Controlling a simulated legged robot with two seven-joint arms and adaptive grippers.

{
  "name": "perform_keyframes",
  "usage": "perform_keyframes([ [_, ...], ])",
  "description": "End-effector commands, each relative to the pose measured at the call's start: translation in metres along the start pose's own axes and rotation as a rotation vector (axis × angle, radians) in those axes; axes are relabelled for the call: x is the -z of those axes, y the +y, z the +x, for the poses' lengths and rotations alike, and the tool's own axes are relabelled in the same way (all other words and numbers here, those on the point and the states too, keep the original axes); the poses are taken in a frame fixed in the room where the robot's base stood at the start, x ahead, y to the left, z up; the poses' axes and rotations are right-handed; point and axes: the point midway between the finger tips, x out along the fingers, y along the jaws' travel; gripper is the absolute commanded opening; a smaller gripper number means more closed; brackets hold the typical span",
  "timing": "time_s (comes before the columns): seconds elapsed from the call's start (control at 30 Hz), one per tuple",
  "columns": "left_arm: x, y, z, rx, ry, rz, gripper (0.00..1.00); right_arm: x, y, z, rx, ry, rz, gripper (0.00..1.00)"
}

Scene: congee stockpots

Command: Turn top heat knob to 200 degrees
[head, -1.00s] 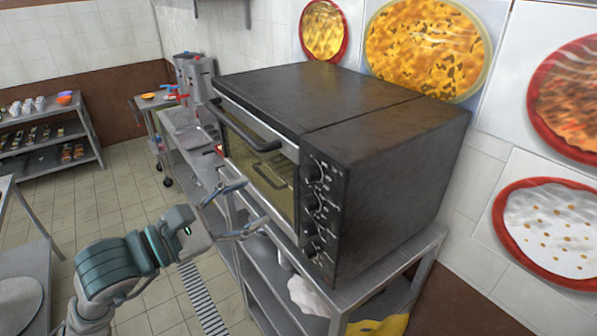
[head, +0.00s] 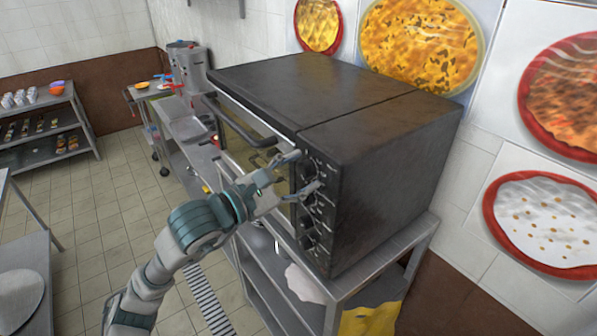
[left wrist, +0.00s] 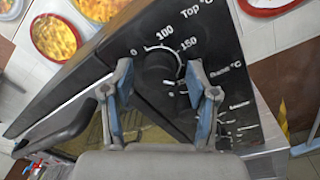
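The black oven (head: 375,165) has a column of knobs on its control panel, at the right end of its front. In the left wrist view the top heat knob (left wrist: 160,66) is dark, with a white scale reading 0, 100, 150 and the label "Top °C". Its pointer cannot be made out. My left gripper (head: 305,170) is at the upper part of the panel; in the left wrist view (left wrist: 158,72) its two blue-grey fingers are spread on either side of the knob. Whether they touch it I cannot tell. My right gripper is not in view.
The oven door handle (head: 240,122) juts out left of the panel. Lower knobs (head: 307,243) sit below the gripper. The oven stands on a metal table (head: 385,262). The tiled floor (head: 90,215) to the left is clear, with a shelf rack (head: 50,150) beyond.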

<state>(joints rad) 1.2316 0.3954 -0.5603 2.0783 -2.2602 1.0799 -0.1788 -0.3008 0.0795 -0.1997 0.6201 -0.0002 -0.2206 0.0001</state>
Motion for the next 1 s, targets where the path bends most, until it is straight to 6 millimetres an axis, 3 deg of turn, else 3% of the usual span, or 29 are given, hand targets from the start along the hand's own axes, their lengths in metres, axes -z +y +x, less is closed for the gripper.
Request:
perform_keyframes([
  [0.03, 0.000, 0.000, 0.000, 0.000, 0.000, 0.000, 0.41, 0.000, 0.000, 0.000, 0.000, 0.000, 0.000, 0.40],
  [0.2, 0.000, 0.000, 0.000, 0.000, 0.000, 0.000, 0.01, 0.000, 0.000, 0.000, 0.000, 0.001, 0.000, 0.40],
  [0.37, 0.002, -0.001, 0.000, 0.001, 0.000, -0.037, 0.01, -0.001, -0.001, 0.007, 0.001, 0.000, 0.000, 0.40],
  [0.57, 0.003, -0.001, 0.000, 0.009, 0.011, -0.247, 0.01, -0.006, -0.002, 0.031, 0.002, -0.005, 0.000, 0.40],
  [0.93, -0.001, 0.002, 0.000, 0.012, 0.017, -0.320, 0.01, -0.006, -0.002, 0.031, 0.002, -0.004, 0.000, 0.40],
  [0.97, -0.001, 0.002, 0.000, 0.012, 0.017, -0.319, 0.38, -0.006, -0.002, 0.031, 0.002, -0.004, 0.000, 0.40],
  [1.0, -0.001, 0.002, 0.000, 0.012, 0.017, -0.319, 0.48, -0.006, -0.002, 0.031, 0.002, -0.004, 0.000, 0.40],
])
